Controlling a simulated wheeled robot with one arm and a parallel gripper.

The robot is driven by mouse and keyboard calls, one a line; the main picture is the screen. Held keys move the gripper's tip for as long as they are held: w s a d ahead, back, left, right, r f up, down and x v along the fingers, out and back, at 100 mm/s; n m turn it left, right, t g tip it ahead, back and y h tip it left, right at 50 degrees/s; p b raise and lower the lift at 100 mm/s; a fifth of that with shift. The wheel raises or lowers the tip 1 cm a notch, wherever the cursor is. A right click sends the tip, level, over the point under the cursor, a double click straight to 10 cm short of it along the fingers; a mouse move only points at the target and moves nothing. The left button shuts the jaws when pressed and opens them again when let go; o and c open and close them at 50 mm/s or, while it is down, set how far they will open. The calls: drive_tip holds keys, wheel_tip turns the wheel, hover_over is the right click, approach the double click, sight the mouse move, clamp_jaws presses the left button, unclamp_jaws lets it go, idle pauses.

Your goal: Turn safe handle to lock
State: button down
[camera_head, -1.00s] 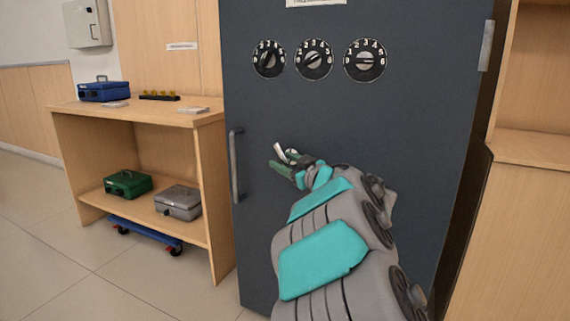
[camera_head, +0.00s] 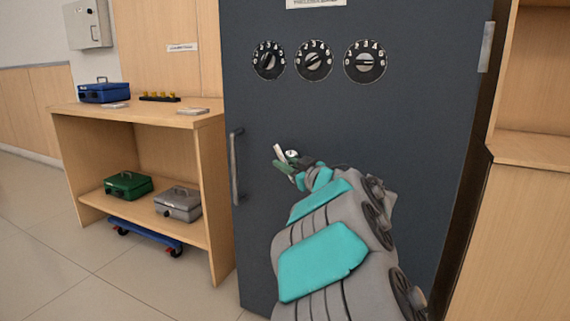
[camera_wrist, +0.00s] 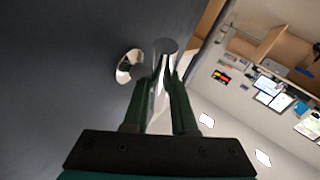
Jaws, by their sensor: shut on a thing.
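The safe (camera_head: 400,130) is a dark grey upright cabinet with its door facing me. The safe handle (camera_head: 279,152) is a silver lever on a round hub, below the dials; in the head view it is small and partly hidden by my fingers. My gripper (camera_head: 282,163) is at the lever, left of my wrist. In the wrist view, my green fingers (camera_wrist: 167,85) are shut on the lever, whose round end (camera_wrist: 166,46) sticks out past the tips. The pale hub (camera_wrist: 128,67) shows beside it on the dark door.
Three numbered dials (camera_head: 314,60) sit above the handle. A vertical pull bar (camera_head: 236,166) is near the door's left edge. A wooden shelf unit (camera_head: 217,200) with cash boxes stands at the left. Wooden furniture (camera_head: 530,220) stands close at the right.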

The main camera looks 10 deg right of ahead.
drive_tip(key=shift+r+g+p, duration=0.25)
drive_tip(key=shift+g+p, duration=0.05)
drive_tip(key=shift+p, duration=0.95)
drive_tip(key=shift+r+p, duration=0.1)
drive_tip(key=shift+p, duration=0.6)
drive_tip(key=g+p, duration=0.1)
drive_tip(key=p, duration=0.2)
drive_tip(key=shift+r+n+h+p, duration=0.15)
drive_tip(key=shift+n+h+p, duration=0.2)
drive_tip(key=shift+n+h, duration=0.05)
drive_tip(key=p, duration=0.3)
drive_tip(key=shift+n+g+h+p, duration=0.3)
drive_tip(key=shift+g+p, duration=0.1)
drive_tip(key=g+h+p, duration=0.1)
drive_tip(key=p, duration=0.2)
drive_tip(key=shift+n+p, duration=0.4)
drive_tip(key=shift+f+n+g+h+p, duration=0.4)
drive_tip(key=shift+n+g+h+p, duration=0.15)
drive_tip(key=shift+g+h, duration=0.35)
drive_tip(key=shift+f+n+g+h, duration=0.15)
drive_tip(key=shift+n+g+h, duration=0.4)
drive_tip(key=shift+g+h, duration=0.75)
